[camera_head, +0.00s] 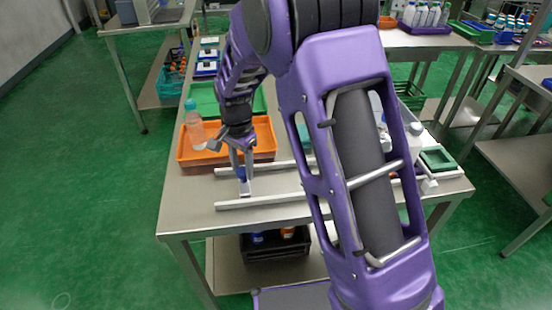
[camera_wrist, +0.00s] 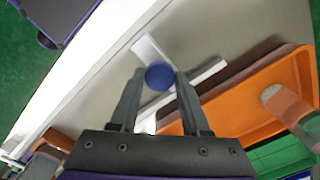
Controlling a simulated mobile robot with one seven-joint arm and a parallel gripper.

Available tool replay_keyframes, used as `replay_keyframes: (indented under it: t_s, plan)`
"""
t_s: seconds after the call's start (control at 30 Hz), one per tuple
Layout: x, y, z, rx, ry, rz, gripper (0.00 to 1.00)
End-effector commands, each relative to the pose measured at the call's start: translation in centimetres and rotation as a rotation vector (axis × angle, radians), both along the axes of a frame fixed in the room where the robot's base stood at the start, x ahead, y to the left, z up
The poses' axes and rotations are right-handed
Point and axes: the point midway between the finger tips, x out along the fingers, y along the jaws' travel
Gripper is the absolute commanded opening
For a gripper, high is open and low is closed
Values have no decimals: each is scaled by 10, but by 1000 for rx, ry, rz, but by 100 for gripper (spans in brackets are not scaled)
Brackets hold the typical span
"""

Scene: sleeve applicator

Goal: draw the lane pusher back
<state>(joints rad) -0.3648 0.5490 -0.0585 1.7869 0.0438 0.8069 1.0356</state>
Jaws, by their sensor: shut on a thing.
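The lane pusher (camera_head: 245,189) is a small pale block with a blue knob (camera_head: 241,173), standing between two pale rails at their left end. In the wrist view the blue knob (camera_wrist: 160,76) sits between my two fingertips, with the pusher's pale plate (camera_wrist: 150,50) beside it. My gripper (camera_head: 240,166) points down and is shut on the knob. The near rail (camera_head: 262,201) and the far rail (camera_head: 277,166) run to the right along the table. My arm hides their middle part.
An orange tray (camera_head: 262,133) lies just behind the gripper, with a clear, teal-capped bottle (camera_head: 196,130) at its left. A green tray (camera_head: 203,99) is farther back. White bottles and a green container (camera_head: 437,158) stand at the right. Bare tabletop (camera_head: 185,220) lies left and in front.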

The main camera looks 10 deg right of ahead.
Motion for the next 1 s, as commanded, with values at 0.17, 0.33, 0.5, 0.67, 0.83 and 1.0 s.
replay_keyframes:
  t_s: [0.17, 0.33, 0.5, 0.67, 0.83, 1.0]
  plan:
    - [-2, 36, 1, 1, 1, 5, 0]
    - [-2, 52, 0, 0, 1, 3, 0]
    - [-2, 57, 0, 0, 1, 1, 0]
    - [-2, 58, 0, 3, 0, 1, 0]
    - [-2, 60, 0, 4, -1, 2, 50]
    - [-2, 58, 0, 3, -1, 2, 76]
